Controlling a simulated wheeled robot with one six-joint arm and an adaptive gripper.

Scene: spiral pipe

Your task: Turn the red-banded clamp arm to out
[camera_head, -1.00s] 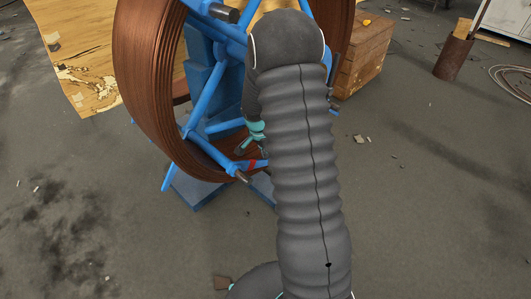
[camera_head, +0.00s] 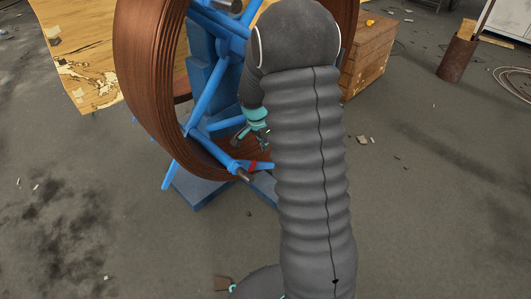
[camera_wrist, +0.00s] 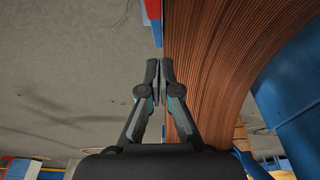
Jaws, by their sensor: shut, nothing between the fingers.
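The red-banded clamp arm (camera_head: 252,166) is a short blue arm with a red band, low on the blue reel frame at the front edge of the copper pipe coil (camera_head: 150,90). Part of it is hidden behind my arm in the head view. In the wrist view a red and blue bar (camera_wrist: 152,12) shows at the top edge, beyond the fingertips. My gripper (camera_head: 252,138) is just above the red band in the head view, apart from it in the picture. In the wrist view its fingers (camera_wrist: 159,72) are together and empty, beside the copper coil (camera_wrist: 215,60).
The blue stand (camera_head: 200,190) is under the coil. A wooden crate (camera_head: 368,62) stands behind at the right, and a board (camera_head: 85,55) lies at the left. A rusty bucket (camera_head: 457,57) is farther right. The floor in front is mostly clear.

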